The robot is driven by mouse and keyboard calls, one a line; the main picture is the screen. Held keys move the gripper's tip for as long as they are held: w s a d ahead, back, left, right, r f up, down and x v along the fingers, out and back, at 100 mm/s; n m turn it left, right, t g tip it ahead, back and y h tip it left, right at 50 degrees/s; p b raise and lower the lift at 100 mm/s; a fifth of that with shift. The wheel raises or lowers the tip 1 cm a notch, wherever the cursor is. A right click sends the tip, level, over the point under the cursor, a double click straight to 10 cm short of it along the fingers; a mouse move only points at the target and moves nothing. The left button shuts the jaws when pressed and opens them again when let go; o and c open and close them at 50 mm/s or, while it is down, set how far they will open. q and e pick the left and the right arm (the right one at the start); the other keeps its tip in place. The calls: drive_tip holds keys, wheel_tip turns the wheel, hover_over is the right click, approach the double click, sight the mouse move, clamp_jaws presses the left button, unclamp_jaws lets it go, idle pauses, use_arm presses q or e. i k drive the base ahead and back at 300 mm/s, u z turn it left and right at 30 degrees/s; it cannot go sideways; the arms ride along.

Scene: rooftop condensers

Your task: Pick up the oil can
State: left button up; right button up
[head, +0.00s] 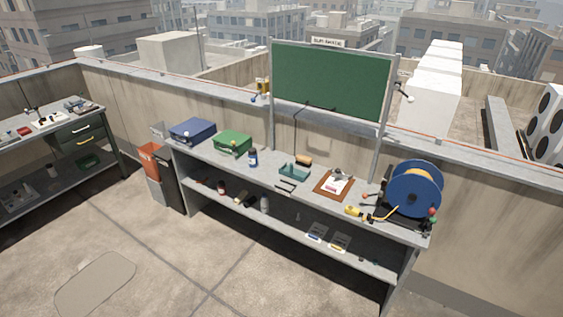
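I cannot pick out the oil can for sure at this size. A small dark blue bottle or can (253,157) stands upright on the top of the long grey workbench (270,172), right of a green case. A pale grey bottle-like thing (264,204) stands on the bench's lower shelf, and a small dark red and white container (222,188) is left of it. Neither of my grippers is in view.
On the bench are a blue case (193,130), green case (233,142), teal tray (294,173), clipboard (334,184) and large blue reel (413,190). A green board (331,82) rises behind. A second bench (60,132) is left. The floor (200,265) in front is clear.

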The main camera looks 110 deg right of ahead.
sight(252, 156)
drive_tip(key=z, duration=0.85)
drive_tip(key=k, duration=1.1)
drive_tip(key=z, duration=1.05)
drive_tip(key=i, duration=0.65)
drive_tip(key=z, duration=0.35)
